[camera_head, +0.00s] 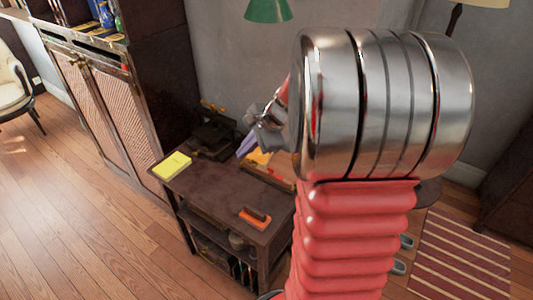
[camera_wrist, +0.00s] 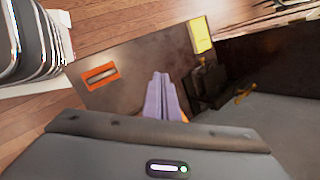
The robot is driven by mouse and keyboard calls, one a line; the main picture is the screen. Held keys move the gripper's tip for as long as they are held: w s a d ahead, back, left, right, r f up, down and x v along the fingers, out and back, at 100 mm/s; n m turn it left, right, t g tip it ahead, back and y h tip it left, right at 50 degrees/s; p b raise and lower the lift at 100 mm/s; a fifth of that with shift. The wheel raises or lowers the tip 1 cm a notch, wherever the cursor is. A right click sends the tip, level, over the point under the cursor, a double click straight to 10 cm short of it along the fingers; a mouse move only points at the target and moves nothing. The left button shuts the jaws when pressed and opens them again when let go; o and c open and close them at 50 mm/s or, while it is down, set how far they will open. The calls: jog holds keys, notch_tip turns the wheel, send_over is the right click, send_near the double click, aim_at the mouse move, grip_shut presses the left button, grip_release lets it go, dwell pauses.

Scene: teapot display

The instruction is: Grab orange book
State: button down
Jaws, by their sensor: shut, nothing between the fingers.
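A flat orange item (camera_head: 262,224), which looks like the orange book, lies near the front edge of the dark desk (camera_head: 215,198). A dark, narrow object lies on top of it. It also shows in the wrist view (camera_wrist: 91,81), left of my fingers. My gripper (camera_head: 244,149) has purple fingers, pressed together and empty, above the back part of the desk. The fingers also show in the wrist view (camera_wrist: 160,76). A second orange and yellow item (camera_head: 262,157) lies behind my gripper, partly hidden by it and my arm, so I cannot tell what it is.
A yellow book or pad (camera_head: 172,166) lies on the desk's left corner. A dark machine (camera_head: 213,135) stands at the back, against the wall. A cabinet (camera_head: 100,100) stands to the left. Open wooden floor (camera_head: 90,220) lies at the front left. My arm hides the desk's right side.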

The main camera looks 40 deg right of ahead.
jog(key=s+a+r+n+h, duration=0.1)
jog(key=s+a+r+n, duration=0.3)
jog(key=s+a+n, duration=0.5)
jog(key=s+a+r+n+h, duration=0.2)
jog(key=s+a+r+n, duration=0.2)
jog(key=s+a+n, duration=0.5)
jog(key=shift+s+a+n, duration=0.15)
jog(key=shift+a+n, duration=0.95)
jog(key=shift+a, duration=0.1)
jog(key=c, duration=2.5)
grip_release()
jog(key=shift+c, duration=0.2)
